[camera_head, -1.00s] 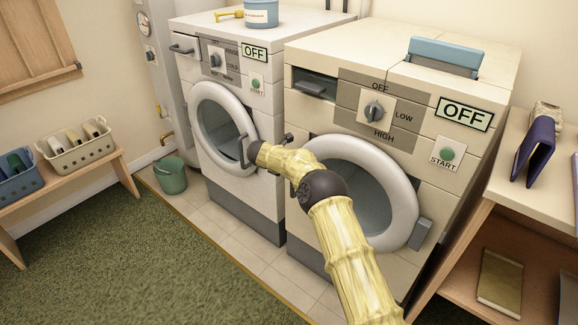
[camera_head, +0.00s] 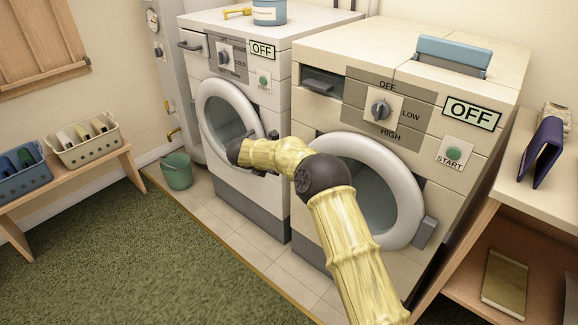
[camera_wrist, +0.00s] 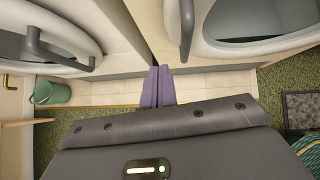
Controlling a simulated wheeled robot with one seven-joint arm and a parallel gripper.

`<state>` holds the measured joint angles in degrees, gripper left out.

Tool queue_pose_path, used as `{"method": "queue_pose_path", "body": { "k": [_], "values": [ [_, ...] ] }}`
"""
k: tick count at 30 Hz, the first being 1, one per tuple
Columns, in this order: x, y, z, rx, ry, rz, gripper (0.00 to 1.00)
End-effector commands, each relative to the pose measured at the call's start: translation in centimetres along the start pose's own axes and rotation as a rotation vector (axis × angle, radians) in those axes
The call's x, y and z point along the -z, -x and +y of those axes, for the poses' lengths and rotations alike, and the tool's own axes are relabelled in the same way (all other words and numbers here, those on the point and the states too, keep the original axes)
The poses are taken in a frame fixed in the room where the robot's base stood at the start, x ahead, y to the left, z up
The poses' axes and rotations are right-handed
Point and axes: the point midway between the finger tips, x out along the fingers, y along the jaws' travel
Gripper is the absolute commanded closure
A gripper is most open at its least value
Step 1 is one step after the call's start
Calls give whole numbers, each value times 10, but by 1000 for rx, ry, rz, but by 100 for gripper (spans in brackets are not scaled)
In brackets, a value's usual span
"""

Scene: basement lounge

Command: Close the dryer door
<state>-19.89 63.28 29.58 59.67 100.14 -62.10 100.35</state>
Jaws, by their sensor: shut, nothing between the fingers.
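The dryer (camera_head: 480,62) is the right machine, with an OFF/LOW/HIGH dial. Its round door, a thick white ring (camera_head: 404,190) around dark glass, has a hinge block at its right. My arm covers the door's left side, and I cannot tell whether a gap is left. In the wrist view the door (camera_wrist: 205,45) is at the upper right, with its grey handle (camera_wrist: 187,25) at its left edge. My gripper (camera_wrist: 158,72) is shut and empty, its purple fingers left of and below that handle, apart from it in the picture. In the head view my wrist hides the fingers.
The washer (camera_head: 226,25) stands left of the dryer; its round door (camera_head: 205,105) and handle (camera_wrist: 60,55) are close to my gripper's left. A green bucket (camera_head: 177,172) stands on the tiles. A wooden shelf unit (camera_head: 465,260) is at the right.

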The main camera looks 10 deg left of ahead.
Motion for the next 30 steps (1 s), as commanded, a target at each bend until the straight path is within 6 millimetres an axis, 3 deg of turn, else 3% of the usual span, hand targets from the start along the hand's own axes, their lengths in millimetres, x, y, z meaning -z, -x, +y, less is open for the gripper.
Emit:
{"method": "queue_pose_path", "body": {
  "k": [7, 23, 26, 30],
  "values": [
    [-8, 31, -5, 11, -12, 0, 100],
    [-6, 36, -4, 10, -8, 0, 100],
    [-13, 39, -5, -6, 31, -23, 100],
    [-43, 47, -9, -71, 222, -127, 100]
  ]
}}
